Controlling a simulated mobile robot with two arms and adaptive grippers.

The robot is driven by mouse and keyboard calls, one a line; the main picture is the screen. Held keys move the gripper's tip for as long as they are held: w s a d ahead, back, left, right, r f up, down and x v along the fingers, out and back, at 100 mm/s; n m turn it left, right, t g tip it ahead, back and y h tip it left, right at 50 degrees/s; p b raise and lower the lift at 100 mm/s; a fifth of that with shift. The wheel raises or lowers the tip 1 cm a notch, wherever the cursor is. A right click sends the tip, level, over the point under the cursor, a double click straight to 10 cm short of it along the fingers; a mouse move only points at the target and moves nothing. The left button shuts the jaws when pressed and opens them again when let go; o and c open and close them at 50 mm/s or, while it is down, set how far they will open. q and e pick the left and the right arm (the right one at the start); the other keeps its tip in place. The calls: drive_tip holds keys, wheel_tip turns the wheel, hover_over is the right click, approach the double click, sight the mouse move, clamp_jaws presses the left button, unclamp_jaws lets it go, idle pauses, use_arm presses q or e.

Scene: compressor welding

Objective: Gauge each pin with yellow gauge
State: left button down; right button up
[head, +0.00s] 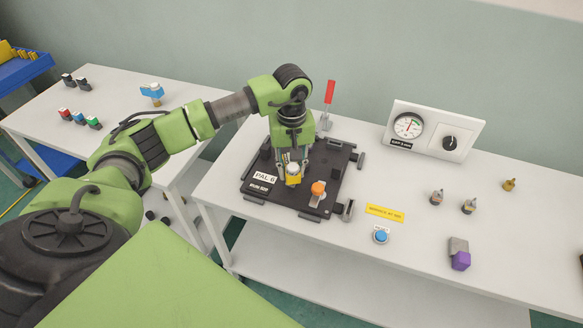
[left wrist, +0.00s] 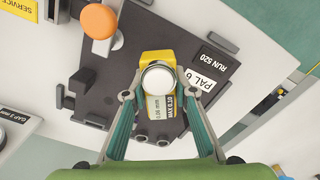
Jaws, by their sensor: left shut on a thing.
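The yellow gauge (head: 293,179) has a round white top and is held by my left gripper (head: 292,168) over the black pallet (head: 258,188). In the left wrist view the gauge (left wrist: 158,57) sits between the fingers of my left gripper (left wrist: 158,95), and its label reads "0.06 mm" and "MAX 0.10". The pallet (left wrist: 120,125) carries a "PAL 6" label and a "RUN 520" label. Any pin beneath the gauge is hidden, so I cannot tell whether the gauge touches one. My right gripper is not in view.
An orange knob (head: 318,188) stands on the pallet beside the gauge. A red-handled lever (head: 329,95) rises behind it. To the right are a dial panel (head: 432,130), a blue button (head: 380,236), small fittings (head: 437,197) and a purple-ended block (head: 460,260).

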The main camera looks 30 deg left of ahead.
use_arm(q)
drive_tip(key=shift+f, duration=0.2)
drive_tip(key=c, duration=1.6)
unclamp_jaws()
drive_tip(key=shift+r, duration=0.1)
wheel_tip(320, 180, up, 12)
drive_tip(key=shift+s, duration=0.1)
